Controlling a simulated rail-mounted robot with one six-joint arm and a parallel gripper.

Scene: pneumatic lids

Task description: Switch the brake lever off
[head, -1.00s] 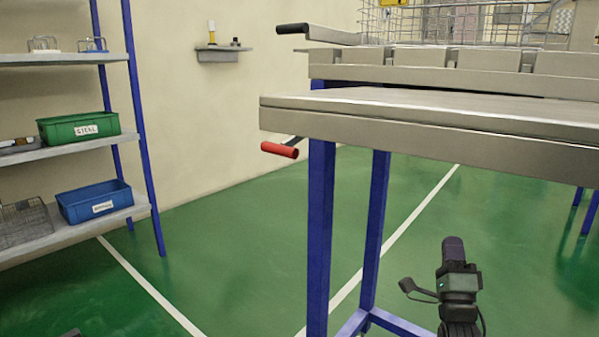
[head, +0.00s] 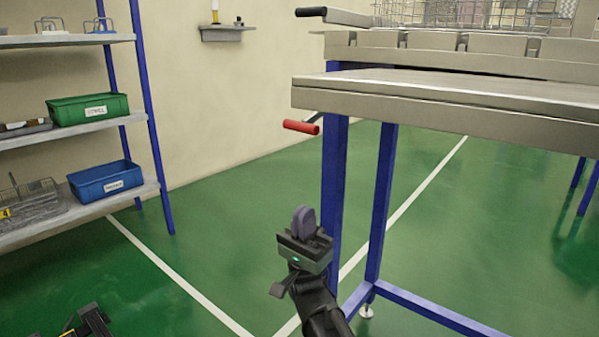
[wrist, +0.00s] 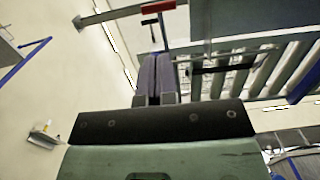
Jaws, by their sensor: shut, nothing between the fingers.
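The brake lever has a red grip (head: 301,127) and sticks out to the left from under the near corner of the steel table (head: 440,101). In the wrist view the red grip (wrist: 158,7) shows at the top, beyond my fingertips, on a dark stem. My gripper (head: 304,215) is below and in front of the lever in the head view, apart from it. Its two purple-grey fingers (wrist: 155,72) are together with nothing between them. A second lever with a black grip (head: 311,12) sits higher, at the end of the roller conveyor behind.
The table's blue leg (head: 334,190) stands close to the right of my gripper. A shelf rack (head: 80,210) with a green bin (head: 88,109) and a blue bin (head: 105,181) is at the left. The green floor between rack and table is clear.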

